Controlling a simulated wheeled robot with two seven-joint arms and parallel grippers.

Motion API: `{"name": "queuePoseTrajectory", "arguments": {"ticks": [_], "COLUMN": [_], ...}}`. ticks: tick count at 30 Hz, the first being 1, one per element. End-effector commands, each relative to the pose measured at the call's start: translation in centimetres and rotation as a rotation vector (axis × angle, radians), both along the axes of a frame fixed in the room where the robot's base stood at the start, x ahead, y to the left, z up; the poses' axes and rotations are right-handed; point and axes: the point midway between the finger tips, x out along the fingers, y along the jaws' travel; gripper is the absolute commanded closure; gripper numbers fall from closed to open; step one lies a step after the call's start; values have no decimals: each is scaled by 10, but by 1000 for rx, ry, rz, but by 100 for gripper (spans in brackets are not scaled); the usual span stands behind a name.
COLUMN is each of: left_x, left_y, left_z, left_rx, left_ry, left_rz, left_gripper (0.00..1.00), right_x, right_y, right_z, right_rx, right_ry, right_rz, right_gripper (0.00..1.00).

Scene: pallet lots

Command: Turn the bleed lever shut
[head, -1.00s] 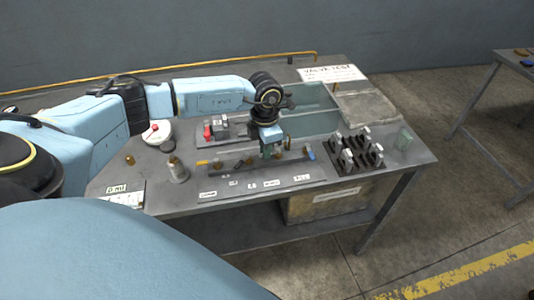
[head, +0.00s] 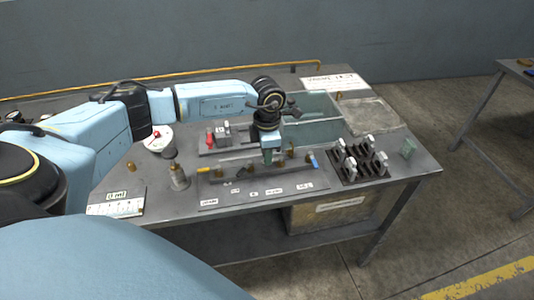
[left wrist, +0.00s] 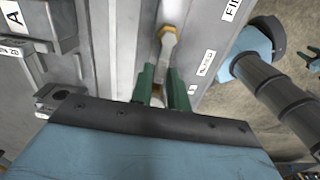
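My left gripper (head: 268,160) points down over the lever panel (head: 207,203) on the bench. In the left wrist view its green fingers (left wrist: 160,80) stand apart. A brass lever or fitting (left wrist: 167,42) lies just ahead of them, and its narrow part runs in toward the gap; contact is not clear. A small label (left wrist: 206,63) beside it seems to read BLEED. In the head view the fingers hide part of this lever. A yellow-handled lever (head: 204,169) and a blue-handled one (head: 314,160) stand at the panel's ends. Green tips at the wrist view's right edge may be my right gripper (left wrist: 314,60).
A white gauge (head: 157,138) and a brass-topped post (head: 179,177) stand left of the panel. Behind it are a red-marked fixture (head: 210,138) and a grey-green bin (head: 340,108). A rack of black-and-silver parts (head: 358,158) stands right. The bench's front strip is mostly clear.

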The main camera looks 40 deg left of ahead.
Motion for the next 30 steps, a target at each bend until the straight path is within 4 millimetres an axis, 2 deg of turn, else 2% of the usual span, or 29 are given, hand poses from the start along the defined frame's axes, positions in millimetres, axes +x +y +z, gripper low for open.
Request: {"name": "queuePoseTrajectory", "arguments": {"ticks": [1,3,4,14,17,30], "left_x": [0,0,0,0,0,0], "left_y": [0,0,0,0,0,0], "left_z": [0,0,0,4,16,108], "left_rx": [0,0,0,-1,-1,0], "left_ry": [-1,0,0,1,-1,-3], "left_rz": [1,1,1,2,1,1], "left_gripper": [76,67,66,66,66,66], "right_x": [0,0,0,0,0,0], "right_y": [0,0,0,0,0,0], "right_z": [0,0,0,0,0,-1], "right_rx": [0,0,0,0,0,0], "right_ry": [0,0,0,0,0,0], "right_rz": [0,0,0,0,0,0], "right_gripper": [66,66,66,66,66,66]}}
